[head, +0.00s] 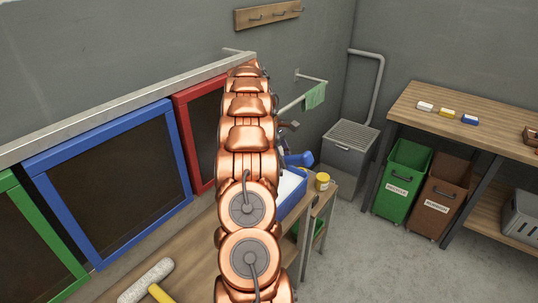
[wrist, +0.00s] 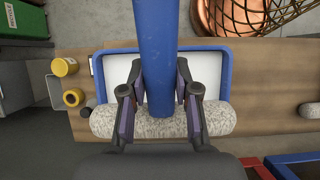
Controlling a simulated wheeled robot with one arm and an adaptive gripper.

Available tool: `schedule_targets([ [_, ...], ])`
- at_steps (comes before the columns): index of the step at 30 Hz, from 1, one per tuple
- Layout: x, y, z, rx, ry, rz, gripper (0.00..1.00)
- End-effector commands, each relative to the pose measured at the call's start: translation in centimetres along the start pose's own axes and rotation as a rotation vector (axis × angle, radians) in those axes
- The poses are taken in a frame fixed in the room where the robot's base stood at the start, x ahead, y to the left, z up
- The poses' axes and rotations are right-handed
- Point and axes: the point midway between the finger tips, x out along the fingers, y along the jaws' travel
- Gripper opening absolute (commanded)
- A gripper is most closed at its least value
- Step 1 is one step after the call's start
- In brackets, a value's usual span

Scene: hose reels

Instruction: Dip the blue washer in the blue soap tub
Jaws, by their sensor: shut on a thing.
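The blue washer has a thick blue handle (wrist: 155,45) and a speckled grey-white fleece head (wrist: 160,121) in the wrist view. My gripper (wrist: 159,93) is shut on the handle, one finger on each side. The blue soap tub (wrist: 239,70), with white inside, lies beneath the washer. The fleece head overlaps the tub's near edge in the picture; I cannot tell whether it touches. In the head view, part of the washer's blue (head: 299,159) shows just above the tub (head: 292,203), beside my arm, which hides most of the gripper and washer.
A yellow jar (head: 322,181) stands right of the tub. A yellow-handled washer (head: 147,281) lies on the bench at the lower left. Green, blue (head: 108,180) and red framed panes line the wall.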

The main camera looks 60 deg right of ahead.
Motion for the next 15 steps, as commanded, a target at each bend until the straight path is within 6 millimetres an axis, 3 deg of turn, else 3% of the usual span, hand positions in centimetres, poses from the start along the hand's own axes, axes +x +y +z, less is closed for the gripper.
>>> schedule_targets([
  [15,2.2,0.4,-0.4,0.01,-0.007,-0.007,0.0],
])
